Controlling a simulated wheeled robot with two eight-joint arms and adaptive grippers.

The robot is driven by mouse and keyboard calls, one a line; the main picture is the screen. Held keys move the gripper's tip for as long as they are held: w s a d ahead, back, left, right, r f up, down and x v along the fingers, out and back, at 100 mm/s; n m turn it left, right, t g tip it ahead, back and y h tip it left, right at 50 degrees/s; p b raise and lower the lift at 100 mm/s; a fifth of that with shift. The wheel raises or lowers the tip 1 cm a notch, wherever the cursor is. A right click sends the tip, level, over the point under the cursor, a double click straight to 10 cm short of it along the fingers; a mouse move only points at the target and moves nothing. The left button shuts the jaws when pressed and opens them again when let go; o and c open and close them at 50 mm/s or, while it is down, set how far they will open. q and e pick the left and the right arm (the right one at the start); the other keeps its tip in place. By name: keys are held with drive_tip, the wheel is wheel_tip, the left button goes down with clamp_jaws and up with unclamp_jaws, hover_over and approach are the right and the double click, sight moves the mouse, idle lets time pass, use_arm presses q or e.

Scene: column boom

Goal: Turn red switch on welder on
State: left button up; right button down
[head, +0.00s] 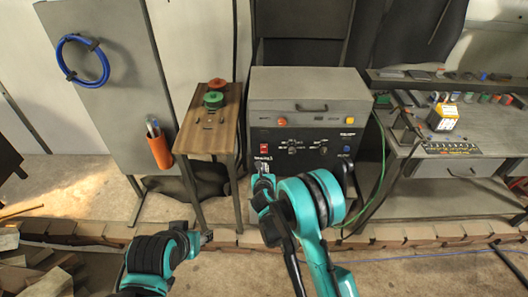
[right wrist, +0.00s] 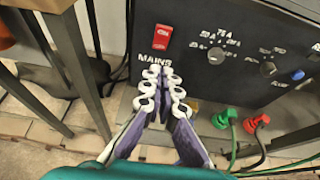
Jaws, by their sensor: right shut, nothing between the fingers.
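The welder (head: 309,104) is a grey box with a black front panel, standing between a small wooden table and a workbench. Its red switch (right wrist: 162,38) sits at the upper left of the panel, above the word MAINS, in the right wrist view; it also shows small in the head view (head: 264,148). My right gripper (right wrist: 162,75) is shut and empty, its fingertips just below the switch, over or near the MAINS label. I cannot tell whether it touches the panel. My left gripper (head: 207,237) is low at the left, away from the welder; its fingers are too small to read.
A wooden table (head: 212,135) with a red and a green object stands left of the welder. A workbench (head: 455,140) with a yellow box (head: 442,117) stands right. Green and red cable plugs (right wrist: 222,119) are at the panel's bottom. A low brick edge (head: 400,232) runs in front.

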drive_tip(key=b, duration=0.3)
approach(264, 148)
wheel_tip(264, 148, down, 3)
drive_tip(key=w, duration=0.4)
drive_tip(key=shift+r+b, duration=0.25)
drive_tip(key=shift+b, duration=0.1)
drive_tip(key=shift+w+r, duration=0.25)
drive_tip(key=shift+w, duration=0.6)
